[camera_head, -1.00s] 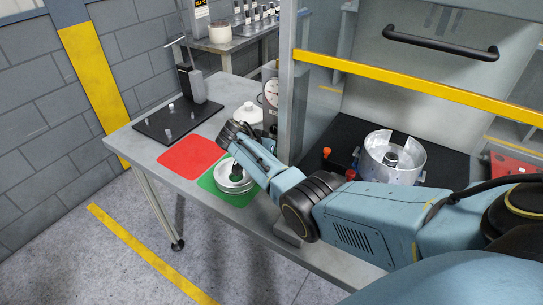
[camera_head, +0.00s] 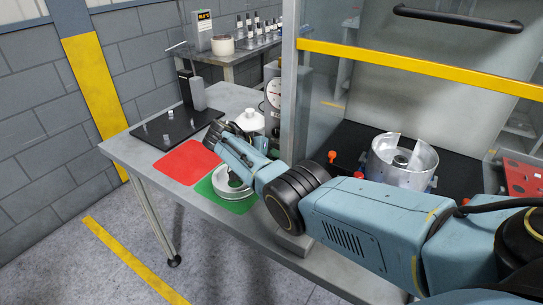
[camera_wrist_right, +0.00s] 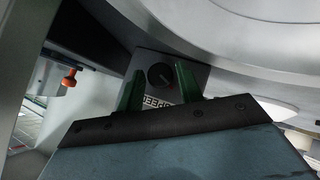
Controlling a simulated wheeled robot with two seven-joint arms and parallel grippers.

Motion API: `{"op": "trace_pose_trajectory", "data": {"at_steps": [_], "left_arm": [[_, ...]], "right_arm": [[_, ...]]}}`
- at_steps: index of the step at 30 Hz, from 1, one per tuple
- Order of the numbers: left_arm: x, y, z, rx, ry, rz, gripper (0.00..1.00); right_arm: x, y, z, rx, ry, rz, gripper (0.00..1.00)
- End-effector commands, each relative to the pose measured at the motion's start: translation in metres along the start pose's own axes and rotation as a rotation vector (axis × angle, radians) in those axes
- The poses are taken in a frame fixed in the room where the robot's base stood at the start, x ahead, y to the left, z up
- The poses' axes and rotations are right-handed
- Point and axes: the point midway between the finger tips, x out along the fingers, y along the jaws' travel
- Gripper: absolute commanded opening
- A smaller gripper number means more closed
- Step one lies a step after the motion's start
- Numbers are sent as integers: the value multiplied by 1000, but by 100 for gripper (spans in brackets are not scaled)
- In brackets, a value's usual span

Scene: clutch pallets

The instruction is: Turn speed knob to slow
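The speed knob (camera_wrist_right: 160,76) is a dark round dial on a grey panel in the right wrist view. A partly hidden "SPEED" label (camera_wrist_right: 160,102) is below it. My right gripper (camera_wrist_right: 158,68) is open and empty. Its two green fingers appear left and right of the knob, and I cannot tell how far they are from it. In the head view my right arm reaches across the table to the left. It ends near the white lidded pot (camera_head: 250,119), with the fingertips and the knob hidden. My left gripper is not in view.
A pressure gauge (camera_head: 274,93) stands beside a grey post. A red mat (camera_head: 187,163) and a green mat (camera_head: 226,203) with metal rings (camera_head: 231,187) lie on the table. A metal drum (camera_head: 402,160) is at right. An orange knob (camera_wrist_right: 69,79) shows in the wrist view.

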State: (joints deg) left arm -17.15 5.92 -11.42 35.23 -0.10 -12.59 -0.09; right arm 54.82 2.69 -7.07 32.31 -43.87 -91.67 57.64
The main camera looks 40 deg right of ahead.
Motion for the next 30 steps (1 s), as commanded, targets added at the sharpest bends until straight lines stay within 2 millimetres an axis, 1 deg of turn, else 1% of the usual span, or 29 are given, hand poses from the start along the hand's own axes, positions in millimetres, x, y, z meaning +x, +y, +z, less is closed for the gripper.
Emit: {"op": "trace_pose_trajectory", "data": {"at_steps": [1,3,11,14,17,24,27,30], "left_arm": [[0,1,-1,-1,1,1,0],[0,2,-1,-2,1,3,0],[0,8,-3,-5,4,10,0],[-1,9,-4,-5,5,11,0],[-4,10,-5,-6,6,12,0],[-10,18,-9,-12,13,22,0],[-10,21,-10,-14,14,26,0],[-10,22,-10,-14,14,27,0]], "right_arm": [[0,0,0,0,0,0,43],[0,0,0,1,1,0,49],[-1,0,-1,2,3,-1,49],[-7,0,-2,2,3,-1,49],[-22,0,-2,2,4,-3,49],[-76,0,-2,3,4,-4,49],[-97,0,-1,2,3,-5,49],[-114,0,-1,1,3,-3,49]]}}
